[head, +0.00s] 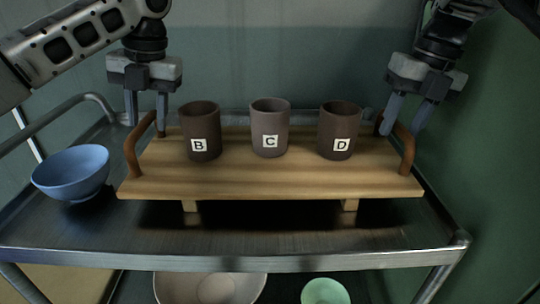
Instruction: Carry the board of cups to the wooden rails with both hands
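My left gripper (147,128) points down at the left handle, fingers apart. My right gripper (403,133) points down at the right handle, fingers apart. I cannot tell whether either gripper touches its handle. Two pale wooden pieces (190,206) (349,204) show under the board; whether they are rails or feet is unclear.
The board is above a metal cart's top shelf (270,242) with a raised rim and side rails. A blue bowl (72,172) stands left of the board. A pale bowl (210,288) and a mint green bowl (325,292) are lower down. A green wall is at the right.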

